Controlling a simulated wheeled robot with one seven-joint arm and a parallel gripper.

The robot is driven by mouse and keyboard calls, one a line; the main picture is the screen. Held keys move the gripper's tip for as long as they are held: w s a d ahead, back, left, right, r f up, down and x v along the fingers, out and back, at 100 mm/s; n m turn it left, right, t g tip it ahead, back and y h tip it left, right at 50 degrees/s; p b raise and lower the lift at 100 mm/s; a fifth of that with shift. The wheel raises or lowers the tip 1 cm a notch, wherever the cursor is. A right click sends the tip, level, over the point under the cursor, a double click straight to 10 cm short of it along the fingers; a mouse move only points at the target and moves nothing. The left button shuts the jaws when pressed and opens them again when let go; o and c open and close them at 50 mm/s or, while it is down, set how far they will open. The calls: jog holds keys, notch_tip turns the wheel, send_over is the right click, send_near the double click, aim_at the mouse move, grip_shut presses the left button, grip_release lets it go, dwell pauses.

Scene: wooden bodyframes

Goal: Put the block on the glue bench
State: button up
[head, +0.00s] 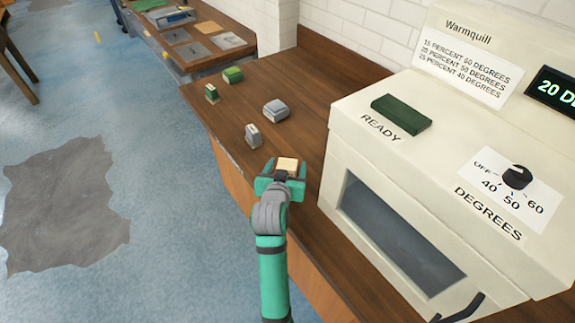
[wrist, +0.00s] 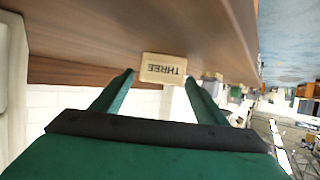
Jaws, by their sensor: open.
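A pale wooden block (head: 287,164) is at the near edge of the brown wooden bench (head: 310,82), beside the machine. In the wrist view the block (wrist: 163,68) shows the word THREE, upside down in the picture. My gripper (head: 281,176) is open, with its green fingers on either side of the block. In the wrist view the fingertips (wrist: 159,77) stand apart with gaps to the block; I cannot tell how deep it is between them. No label marks the glue bench. A second bench (head: 225,62) with flat plates stands at the back.
Two green pieces (head: 211,93) (head: 233,75) and two grey pieces (head: 276,110) (head: 253,135) sit on the brown bench. A cream Warmquill machine (head: 350,125) with a window and dial stands at right.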

jog(key=v, duration=1)
jog(key=shift+s+r, duration=0.2)
jog(key=shift+s, duration=0.15)
jog(key=shift+f, duration=0.1)
